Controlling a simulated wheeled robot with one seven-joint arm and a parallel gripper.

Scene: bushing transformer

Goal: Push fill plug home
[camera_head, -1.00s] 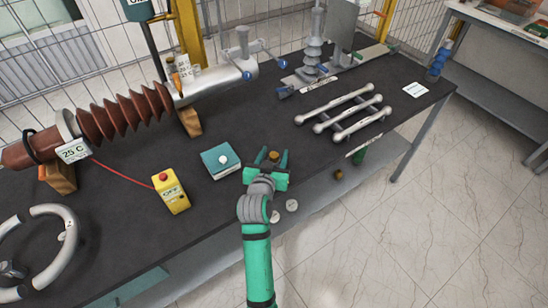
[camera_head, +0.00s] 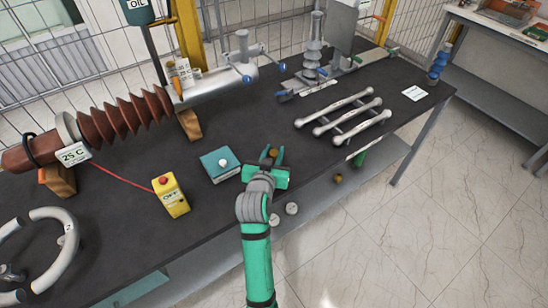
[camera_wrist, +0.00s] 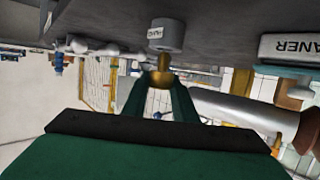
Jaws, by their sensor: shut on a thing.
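My gripper (camera_head: 272,154) is at the table's front edge, beside the teal box. It is shut on a brass plug (camera_head: 273,153), which sits between the two green fingertips. In the wrist view, which is upside down, the brass plug (camera_wrist: 161,79) is between the fingers, in line with a labelled grey cylinder (camera_wrist: 165,36) on the table. I cannot tell whether plug and cylinder touch. The brown ribbed bushing (camera_head: 118,112) lies at the left, with a grey metal body (camera_head: 220,82) and an upright neck (camera_head: 242,45) behind, well away from my gripper.
A yellow control box (camera_head: 170,195) with a red button stands farther left. Several grey bars (camera_head: 345,115) lie to the right. The middle of the black table (camera_head: 250,115) is clear.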

